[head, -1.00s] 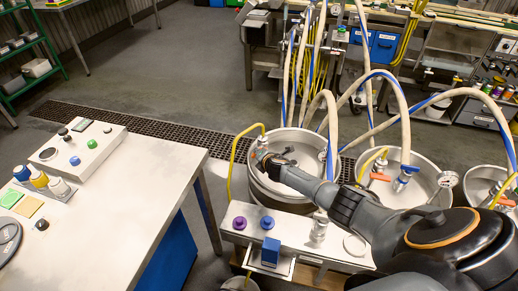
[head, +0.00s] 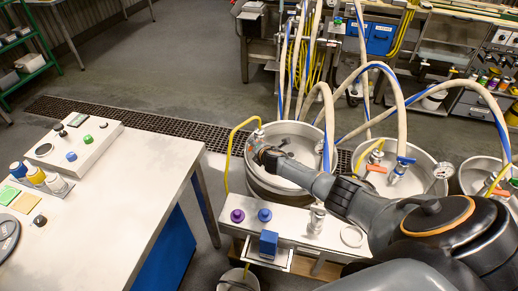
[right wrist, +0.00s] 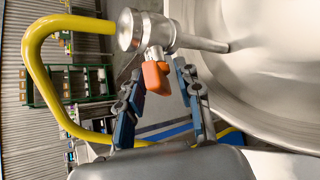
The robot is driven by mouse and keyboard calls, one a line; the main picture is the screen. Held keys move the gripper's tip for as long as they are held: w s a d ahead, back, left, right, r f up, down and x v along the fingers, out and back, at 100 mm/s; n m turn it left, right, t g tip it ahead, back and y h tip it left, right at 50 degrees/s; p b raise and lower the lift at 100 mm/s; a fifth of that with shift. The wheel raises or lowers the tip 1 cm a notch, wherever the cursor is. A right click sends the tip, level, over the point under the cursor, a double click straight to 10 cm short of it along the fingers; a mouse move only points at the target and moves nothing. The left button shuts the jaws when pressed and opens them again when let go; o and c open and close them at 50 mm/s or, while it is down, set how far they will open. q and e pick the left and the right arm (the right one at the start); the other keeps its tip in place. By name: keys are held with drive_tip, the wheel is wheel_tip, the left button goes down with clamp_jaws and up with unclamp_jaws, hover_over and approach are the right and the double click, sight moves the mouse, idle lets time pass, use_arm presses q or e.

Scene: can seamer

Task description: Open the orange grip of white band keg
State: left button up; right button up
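The orange grip (right wrist: 156,77) hangs below a metal valve fitting (right wrist: 146,32) with a yellow hose in the right wrist view. My right gripper (right wrist: 160,92) is open, with one blue-padded finger on each side of the grip's lower end. I cannot tell whether either finger touches it. In the head view my right arm reaches to the left-hand keg (head: 288,190), and my right gripper (head: 265,152) is at its valve, largely hiding the orange grip there. I cannot make out a white band on this keg. My left gripper is not in view.
Two more kegs, the middle one (head: 420,176) and the right one (head: 475,178), stand to the right with orange grips and arching hoses. A narrow bench (head: 290,228) with knobs stands in front. A white table (head: 130,175) is at left. Open floor lies behind.

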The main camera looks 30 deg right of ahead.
drive_tip(key=shift+s+r, duration=0.3)
drive_tip(key=shift+s, duration=0.1)
drive_tip(key=v, duration=1.1)
drive_tip(key=shift+f, duration=0.15)
